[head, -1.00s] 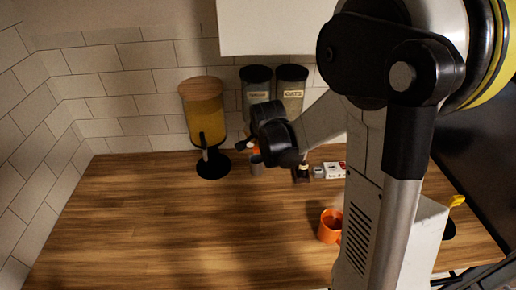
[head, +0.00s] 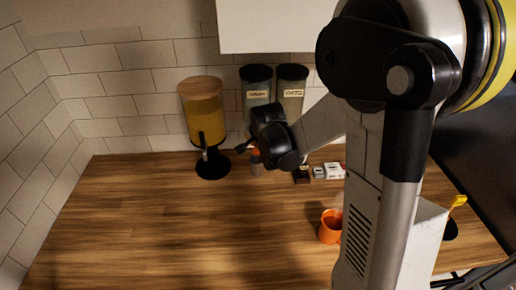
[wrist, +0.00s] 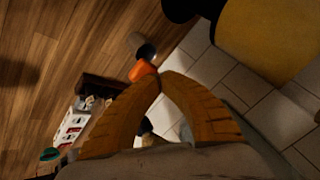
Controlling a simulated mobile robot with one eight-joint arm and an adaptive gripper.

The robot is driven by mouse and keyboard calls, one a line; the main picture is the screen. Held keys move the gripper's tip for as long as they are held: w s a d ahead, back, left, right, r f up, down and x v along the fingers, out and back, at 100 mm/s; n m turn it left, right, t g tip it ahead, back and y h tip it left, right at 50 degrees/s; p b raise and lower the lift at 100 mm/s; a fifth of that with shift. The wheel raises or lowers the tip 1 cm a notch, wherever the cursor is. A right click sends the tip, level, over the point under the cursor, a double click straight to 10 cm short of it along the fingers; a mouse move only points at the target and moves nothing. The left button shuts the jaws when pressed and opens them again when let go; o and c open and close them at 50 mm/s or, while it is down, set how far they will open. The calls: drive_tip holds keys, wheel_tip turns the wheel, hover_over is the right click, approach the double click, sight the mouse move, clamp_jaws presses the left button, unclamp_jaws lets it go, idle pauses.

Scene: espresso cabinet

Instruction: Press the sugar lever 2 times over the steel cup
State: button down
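My gripper (head: 243,147) is low at the back of the counter, in front of two dark-lidded canisters. In the wrist view its fingertips (wrist: 160,78) meet, with nothing visible between them. A small orange part (wrist: 143,70) lies just beyond the tips; it also shows under my wrist in the head view (head: 255,153). I cannot tell whether the tips touch it. The small grey steel cup (head: 257,166) stands below it and also shows in the wrist view (wrist: 147,52). The left canister (head: 257,90) and right canister (head: 291,92) have labels too blurred to read surely; no lever shows clearly.
A yellow drink dispenser (head: 203,115) with a wooden lid stands left of the cup. A dark box (head: 302,175) and a red-and-white carton (head: 334,170) stand to the right. An orange mug (head: 331,227) is nearer. The left counter (head: 170,230) is clear.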

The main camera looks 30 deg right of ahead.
drive_tip(key=shift+f+b, duration=0.45)
drive_tip(key=shift+f, duration=0.1)
drive_tip(key=shift+r, duration=0.1)
idle(0.5)
drive_tip(key=shift+r+p, duration=1.1)
drive_tip(key=shift+r, duration=0.5)
drive_tip(key=shift+r+p, duration=1.85)
drive_tip(key=shift+r, duration=0.7)
